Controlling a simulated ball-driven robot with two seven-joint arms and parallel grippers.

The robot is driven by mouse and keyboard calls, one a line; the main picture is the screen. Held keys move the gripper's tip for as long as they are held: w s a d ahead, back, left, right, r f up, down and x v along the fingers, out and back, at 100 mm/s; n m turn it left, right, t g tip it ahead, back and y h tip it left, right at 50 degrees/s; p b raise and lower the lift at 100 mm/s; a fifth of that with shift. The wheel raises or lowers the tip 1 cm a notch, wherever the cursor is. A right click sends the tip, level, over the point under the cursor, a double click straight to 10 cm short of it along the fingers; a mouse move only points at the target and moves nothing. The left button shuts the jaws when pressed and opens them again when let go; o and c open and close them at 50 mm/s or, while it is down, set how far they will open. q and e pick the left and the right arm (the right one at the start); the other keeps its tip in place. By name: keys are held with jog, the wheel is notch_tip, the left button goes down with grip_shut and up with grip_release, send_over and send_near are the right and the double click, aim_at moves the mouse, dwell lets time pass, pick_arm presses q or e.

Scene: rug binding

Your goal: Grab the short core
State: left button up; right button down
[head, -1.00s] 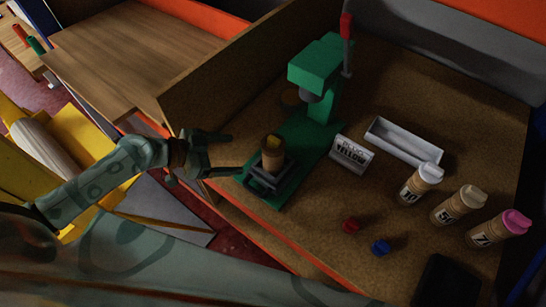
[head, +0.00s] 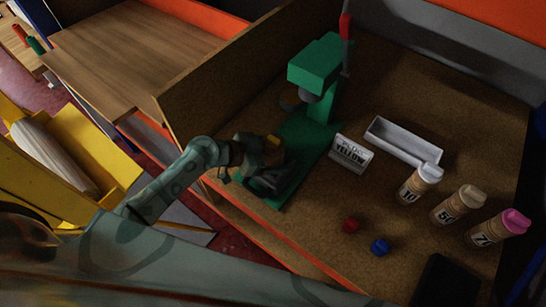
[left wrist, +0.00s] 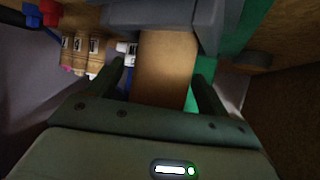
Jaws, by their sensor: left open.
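The short core (head: 272,157), a brown cardboard tube with yellow at its top, stands upright in the dark vise (head: 268,189) on the green press (head: 309,130). In the head view my left gripper (head: 262,160) is at the core and partly hides it. The left gripper is open, with one finger on each side of the core. I cannot tell whether either finger touches it. My right gripper is not in view.
A "PLUG YELLOW" card (head: 351,153) and a grey tray (head: 402,141) stand right of the press. Capped, numbered tubes (head: 459,205) stand farther right. A red piece (head: 350,226) and a blue piece (head: 380,247) lie in front. A wooden panel (head: 215,80) rises at the left.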

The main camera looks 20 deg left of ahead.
pick_arm(q)
jog(key=c, duration=1.2)
jog(key=shift+r, duration=0.1)
